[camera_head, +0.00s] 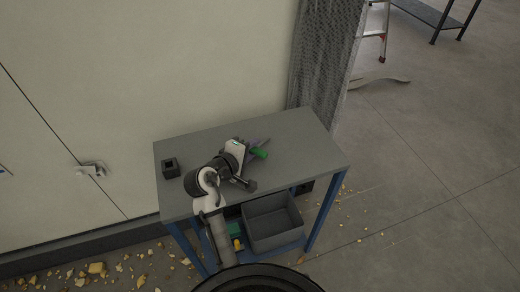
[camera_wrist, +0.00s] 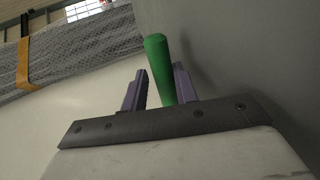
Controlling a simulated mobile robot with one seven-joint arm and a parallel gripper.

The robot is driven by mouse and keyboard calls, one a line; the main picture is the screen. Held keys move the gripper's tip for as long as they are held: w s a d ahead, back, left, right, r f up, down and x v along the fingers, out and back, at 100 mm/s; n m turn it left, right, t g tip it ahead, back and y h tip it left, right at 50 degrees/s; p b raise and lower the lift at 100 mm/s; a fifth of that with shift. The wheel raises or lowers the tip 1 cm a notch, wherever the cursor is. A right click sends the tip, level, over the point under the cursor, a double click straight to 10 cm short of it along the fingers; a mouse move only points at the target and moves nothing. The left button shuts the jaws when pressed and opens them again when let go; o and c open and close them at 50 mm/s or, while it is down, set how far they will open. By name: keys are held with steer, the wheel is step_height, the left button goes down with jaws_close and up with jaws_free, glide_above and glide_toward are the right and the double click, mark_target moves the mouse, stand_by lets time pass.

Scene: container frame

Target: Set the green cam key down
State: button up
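The green cam key (camera_head: 259,153) is a short green rod at my gripper (camera_head: 252,146), over the right part of the grey tabletop (camera_head: 300,135). In the wrist view the key (camera_wrist: 159,65) stands between the two purple fingers of my gripper (camera_wrist: 160,85) and sticks out past their tips. The fingers close on both its sides at the tips. The grey surface close by on the right is the tabletop, with a faint shadow. I cannot tell whether the key touches it. The key's lower end is hidden behind the gripper body.
A small dark square block (camera_head: 171,168) with a hole stands at the table's left. A grey bin (camera_head: 272,222) sits on the shelf below, beside green and yellow items. The table's back and right are clear. A cabinet wall (camera_head: 150,70) and mesh panel (camera_head: 325,60) stand behind.

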steer(key=shift+o, duration=0.2)
steer(key=shift+r, duration=0.1)
steer(key=shift+p+v, duration=1.25)
steer(key=shift+v, duration=2.7)
step_height(320, 180, up, 7)
steer(key=s+a+p, duration=0.1)
steer(key=s+p, duration=0.1)
steer(key=p, duration=0.2)
steer(key=shift+s+a, duration=0.15)
steer(key=shift+a, duration=0.15)
